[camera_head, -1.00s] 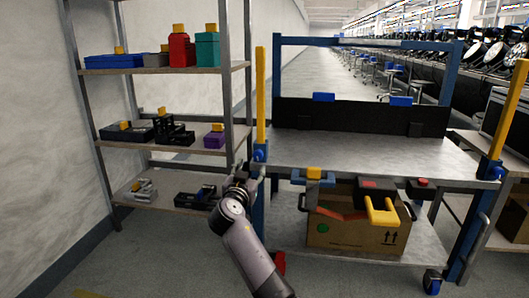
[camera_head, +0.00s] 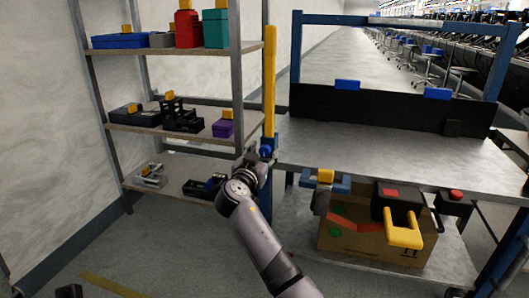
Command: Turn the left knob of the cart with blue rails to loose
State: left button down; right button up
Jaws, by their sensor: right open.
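The cart with blue rails (camera_head: 390,20) stands at centre right, with a grey metal top (camera_head: 380,155). Its left knob, a small blue knob (camera_head: 265,151), sits at the foot of the yellow upright (camera_head: 270,85) at the cart's left edge. My right arm comes up from the bottom middle. My right gripper (camera_head: 259,164) is at the knob, just below it, and is open. Its dark fingers are small and partly hidden by my wrist, so I cannot tell whether they touch the knob or lie around it.
A metal shelf (camera_head: 190,48) with boxes and small items stands left of the cart, close to my gripper. Under the cart top are a cardboard box (camera_head: 365,240) and a black device with a yellow handle (camera_head: 404,234). A yellow strip (camera_head: 110,285) lies on the floor.

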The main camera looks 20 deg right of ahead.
jog(key=shift+c, duration=0.4)
grip_shut()
